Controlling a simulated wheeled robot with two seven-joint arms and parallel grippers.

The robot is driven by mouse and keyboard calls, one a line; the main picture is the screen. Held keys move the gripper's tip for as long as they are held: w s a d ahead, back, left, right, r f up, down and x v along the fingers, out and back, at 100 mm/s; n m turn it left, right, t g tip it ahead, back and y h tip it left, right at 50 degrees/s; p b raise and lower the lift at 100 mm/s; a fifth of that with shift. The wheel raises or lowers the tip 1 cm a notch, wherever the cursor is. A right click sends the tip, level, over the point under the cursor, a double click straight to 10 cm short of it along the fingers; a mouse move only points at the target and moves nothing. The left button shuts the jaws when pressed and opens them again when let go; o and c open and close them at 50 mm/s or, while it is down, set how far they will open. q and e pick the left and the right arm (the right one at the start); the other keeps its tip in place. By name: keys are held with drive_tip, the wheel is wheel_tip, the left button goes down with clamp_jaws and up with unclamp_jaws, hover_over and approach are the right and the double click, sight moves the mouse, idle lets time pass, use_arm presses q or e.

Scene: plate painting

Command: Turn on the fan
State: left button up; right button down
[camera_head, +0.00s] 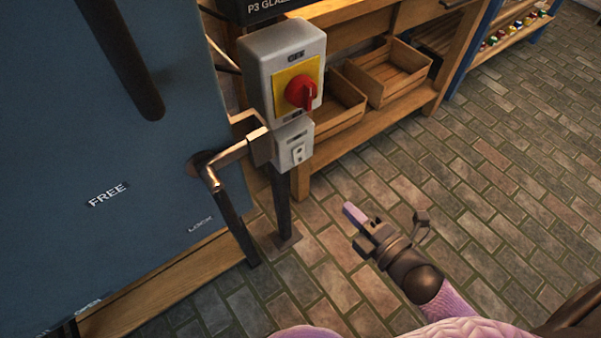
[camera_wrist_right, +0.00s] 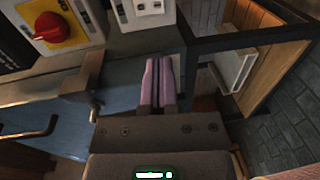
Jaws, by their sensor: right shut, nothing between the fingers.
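A grey switch box (camera_head: 258,58) with a red rotary knob (camera_head: 300,92) on a yellow plate stands on a post beside a blue panel. Below it is a smaller grey box with a white switch (camera_head: 298,152). My right gripper (camera_head: 353,213) is shut and empty, in front of and below the boxes, apart from them. In the right wrist view its pink fingers (camera_wrist_right: 157,84) are together. The red knob (camera_wrist_right: 52,28) shows there at the upper left, and part of the small switch box (camera_wrist_right: 148,8) at the top. No fan is recognisable. My left gripper is not in view.
The blue panel (camera_head: 90,130) fills the left, with a metal lever handle (camera_head: 232,157) jutting out near the post and marks "FREE" and "LOCK". Wooden crates (camera_head: 387,72) sit on a low shelf behind. The brick floor (camera_head: 500,200) at right is clear.

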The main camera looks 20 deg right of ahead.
sight(301, 161)
drive_tip(key=b+x, duration=0.5)
drive_tip(key=x, duration=0.8)
drive_tip(key=shift+f, duration=0.15)
drive_tip(key=shift+w+a, duration=0.1)
drive_tip(key=shift+w, duration=0.35)
